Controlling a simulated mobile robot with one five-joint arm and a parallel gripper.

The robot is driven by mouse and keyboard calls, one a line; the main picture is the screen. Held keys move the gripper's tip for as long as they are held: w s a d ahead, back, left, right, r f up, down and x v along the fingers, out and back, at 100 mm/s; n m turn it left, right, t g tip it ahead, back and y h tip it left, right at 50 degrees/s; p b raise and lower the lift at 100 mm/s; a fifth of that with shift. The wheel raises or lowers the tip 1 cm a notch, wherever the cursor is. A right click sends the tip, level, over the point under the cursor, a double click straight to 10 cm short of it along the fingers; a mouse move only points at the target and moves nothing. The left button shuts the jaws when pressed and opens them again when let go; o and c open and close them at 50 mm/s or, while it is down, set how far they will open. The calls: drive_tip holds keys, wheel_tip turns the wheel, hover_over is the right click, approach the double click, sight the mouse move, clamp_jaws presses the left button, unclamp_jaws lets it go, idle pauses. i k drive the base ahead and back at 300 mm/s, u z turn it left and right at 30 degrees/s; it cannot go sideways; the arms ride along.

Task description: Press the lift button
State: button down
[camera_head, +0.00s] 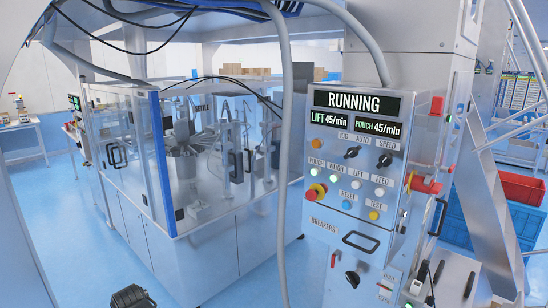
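The lift button (357,186) is a small round white button under the label LIFT on the grey control panel (330,232). Above, the display (353,103) reads RUNNING, and the lift readout (329,119) shows 45/min. No gripper fingers show in the head view. A dark ribbed object (131,297) is cut off at the bottom edge, and I cannot tell what it is.
A grey hose (284,150) hangs left of the panel. A glass-walled machine (190,170) stands left. Blue floor (60,240) is clear at far left.

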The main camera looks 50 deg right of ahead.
sight(355, 184)
drive_tip(key=z, duration=2)
